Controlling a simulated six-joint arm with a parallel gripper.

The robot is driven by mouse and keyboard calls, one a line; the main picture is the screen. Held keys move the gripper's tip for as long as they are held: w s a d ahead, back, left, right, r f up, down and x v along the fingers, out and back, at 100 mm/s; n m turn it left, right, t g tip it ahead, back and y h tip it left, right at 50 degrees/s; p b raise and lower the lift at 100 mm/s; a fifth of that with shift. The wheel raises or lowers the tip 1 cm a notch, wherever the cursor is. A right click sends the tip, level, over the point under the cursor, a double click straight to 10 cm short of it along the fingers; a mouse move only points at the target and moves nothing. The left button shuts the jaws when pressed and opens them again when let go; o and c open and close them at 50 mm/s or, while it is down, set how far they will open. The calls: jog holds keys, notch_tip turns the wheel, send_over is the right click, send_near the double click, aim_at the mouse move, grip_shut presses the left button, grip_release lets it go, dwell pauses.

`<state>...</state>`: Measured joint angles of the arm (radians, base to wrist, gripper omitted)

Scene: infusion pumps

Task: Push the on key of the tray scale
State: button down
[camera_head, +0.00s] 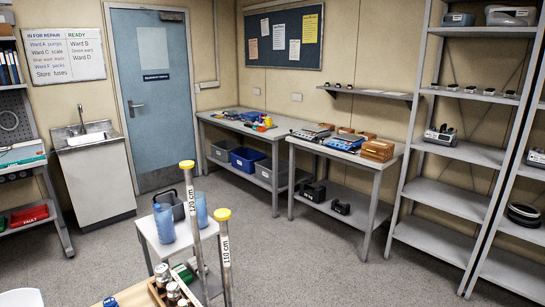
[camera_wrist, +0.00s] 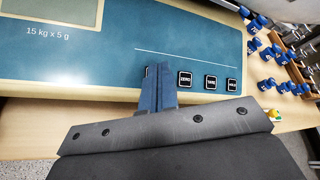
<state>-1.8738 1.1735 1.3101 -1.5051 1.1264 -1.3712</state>
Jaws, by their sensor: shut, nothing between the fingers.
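I do not make out the scale or gripper in the head view.
Blue parts (camera_wrist: 268,52) and a wooden rack (camera_wrist: 297,75) stand right of the scale on a wooden surface. The head view shows a small white table (camera_head: 160,235), yellow-topped posts (camera_head: 188,165), workbenches (camera_head: 350,155) and shelves (camera_head: 460,150) against the walls.

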dwell(0.3)
jog(key=shift+s+d+r, duration=0.15)
jog(key=shift+r, duration=0.35)
jog(key=shift+s+d+r, duration=0.25)
jog(key=shift+d+r, duration=0.05)
jog(key=shift+r, duration=0.6)
jog(key=shift+s+d+r, duration=0.25)
jog(key=shift+s+r, duration=0.05)
jog(key=shift+r, duration=0.65)
jog(key=shift+s+d+r, duration=0.25)
jog(key=shift+d+r, duration=0.05)
jog(key=shift+r, duration=0.6)
